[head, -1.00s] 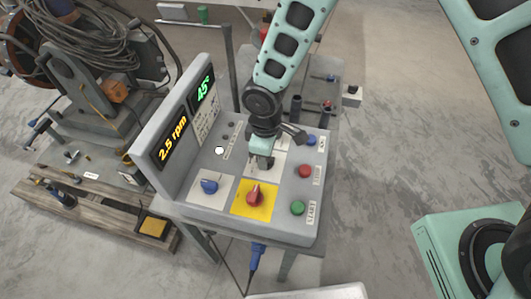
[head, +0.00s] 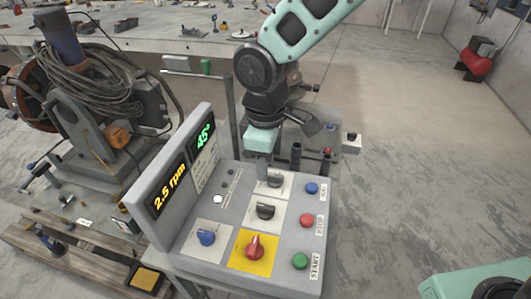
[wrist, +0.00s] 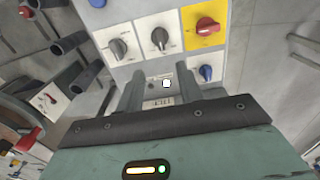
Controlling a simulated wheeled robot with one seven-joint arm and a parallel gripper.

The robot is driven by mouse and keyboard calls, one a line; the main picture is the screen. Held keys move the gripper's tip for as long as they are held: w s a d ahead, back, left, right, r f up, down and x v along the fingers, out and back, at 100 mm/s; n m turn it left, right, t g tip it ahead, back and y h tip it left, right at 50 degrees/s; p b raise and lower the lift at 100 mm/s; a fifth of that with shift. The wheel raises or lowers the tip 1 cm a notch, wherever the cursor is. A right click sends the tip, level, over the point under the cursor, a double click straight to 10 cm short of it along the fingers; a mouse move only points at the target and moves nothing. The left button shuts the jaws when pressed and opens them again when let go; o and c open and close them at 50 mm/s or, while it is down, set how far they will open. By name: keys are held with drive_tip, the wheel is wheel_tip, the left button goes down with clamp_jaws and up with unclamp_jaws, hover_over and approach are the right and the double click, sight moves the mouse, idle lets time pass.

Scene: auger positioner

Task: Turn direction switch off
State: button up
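The control panel (head: 285,220) carries two dark rotary knobs on white plates: a far one (head: 274,180) and a nearer one (head: 265,211). I cannot read which is the direction switch. In the wrist view they show as knobs (wrist: 118,48) and (wrist: 160,38), both with pointers turned. My gripper (head: 263,172) hangs by the far dark knob, near the panel's far part. In the wrist view my gripper (wrist: 160,85) has its two fingers apart with nothing held between them; both dark knobs lie beyond the fingertips.
A red knob on a yellow plate (head: 255,247) and a blue knob (head: 206,238) sit at the panel's near side. Blue (head: 311,188), red (head: 306,220) and green (head: 299,261) buttons line its right. The upright display (head: 180,185) reads 2.5 rpm and 45°.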

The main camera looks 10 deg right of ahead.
drive_tip(key=shift+r, duration=1.3)
drive_tip(key=s+d+r+m, duration=0.1)
drive_tip(key=s+d+m, duration=0.2)
drive_tip(key=s, duration=0.6)
drive_tip(key=s+d+r+m, duration=0.2)
drive_tip(key=s+d+m, duration=0.1)
drive_tip(key=s+d, duration=0.4)
drive_tip(key=shift+s+r+y, duration=0.15)
drive_tip(key=shift+s+y, duration=0.15)
drive_tip(key=shift+s, duration=0.55)
